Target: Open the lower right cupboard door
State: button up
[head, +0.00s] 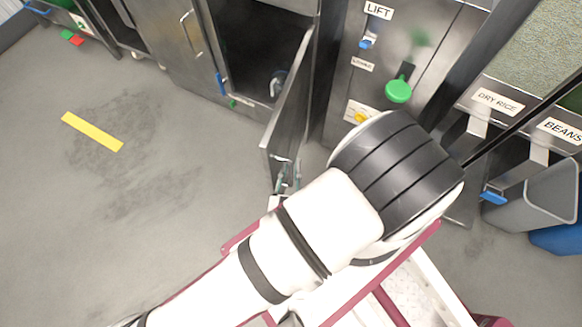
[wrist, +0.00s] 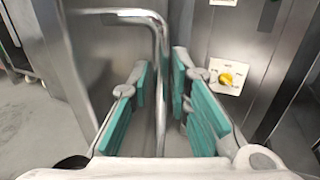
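The cupboard door (head: 290,105) is grey metal and stands swung well outward, its hinge side at the right of the opening. The dark cupboard interior (head: 255,45) shows behind it. The door's bent metal bar handle (wrist: 161,90) runs upright between my fingers in the wrist view. My gripper (wrist: 161,85) has teal pads on both sides of the bar, with small gaps visible, so it looks open around the handle. In the head view my gripper (head: 287,177) is at the door's outer edge, partly hidden by my arm.
A shut cupboard door with a handle (head: 190,35) is to the left. A panel with a green knob (head: 398,91) and a yellow knob (head: 361,118) is to the right, beside DRY RICE and BEANS bins (head: 535,190). The floor (head: 150,190) at left is clear.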

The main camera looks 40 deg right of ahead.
jog(key=v, duration=0.7)
jog(key=shift+s+a, duration=0.2)
dwell(0.4)
